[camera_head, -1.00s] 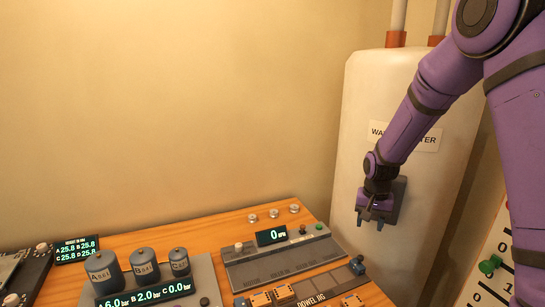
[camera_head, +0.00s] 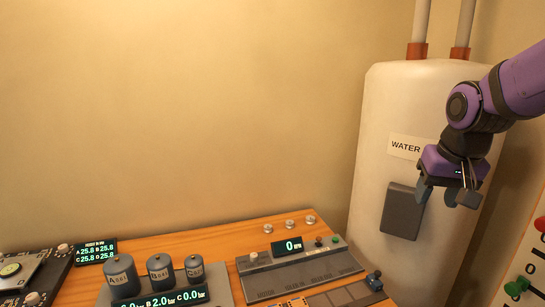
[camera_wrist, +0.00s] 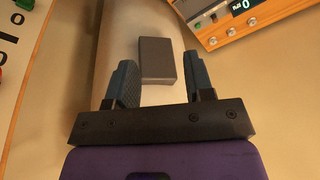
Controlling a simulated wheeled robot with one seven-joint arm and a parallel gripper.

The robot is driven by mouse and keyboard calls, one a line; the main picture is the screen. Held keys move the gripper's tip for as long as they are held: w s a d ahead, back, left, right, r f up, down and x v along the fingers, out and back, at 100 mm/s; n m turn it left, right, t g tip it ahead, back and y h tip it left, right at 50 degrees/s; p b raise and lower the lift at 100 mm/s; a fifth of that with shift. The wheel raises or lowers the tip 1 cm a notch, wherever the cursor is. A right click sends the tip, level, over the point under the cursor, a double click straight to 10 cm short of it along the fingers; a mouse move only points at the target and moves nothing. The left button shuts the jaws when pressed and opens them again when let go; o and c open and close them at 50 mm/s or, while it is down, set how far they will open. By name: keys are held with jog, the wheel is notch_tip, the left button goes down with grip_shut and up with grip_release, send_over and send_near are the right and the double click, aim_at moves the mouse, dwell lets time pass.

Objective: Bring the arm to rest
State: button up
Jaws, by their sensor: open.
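My gripper (camera_head: 450,192) is at the right of the head view, in front of the white water heater (camera_head: 385,130). Its two grey fingers point down and stand apart with nothing between them. In the wrist view my gripper (camera_wrist: 162,82) also shows open and empty. My purple arm (camera_head: 520,85) reaches in from the right edge. A grey box (camera_head: 402,212) on the heater's front lies just left of and below the fingers. This grey box (camera_wrist: 158,62) shows beyond the fingertips in the wrist view, with no grip on it.
A wooden bench (camera_head: 225,237) fills the lower part. It carries three grey cylinders (camera_head: 160,270), a panel with an rpm display (camera_head: 287,246) and a small joystick (camera_head: 374,280). A white board with green and red knobs (camera_head: 516,287) stands at the right. The wall at left is bare.

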jog(key=s+r+n+t, duration=0.1)
jog(key=s+r, duration=0.1)
jog(key=s, duration=0.6)
jog(key=s+r+n+t, duration=0.1)
jog(key=s+r, duration=0.1)
jog(key=s, duration=0.5)
jog(key=shift+s+a+r, duration=0.3)
jog(key=shift+s+r, duration=0.05)
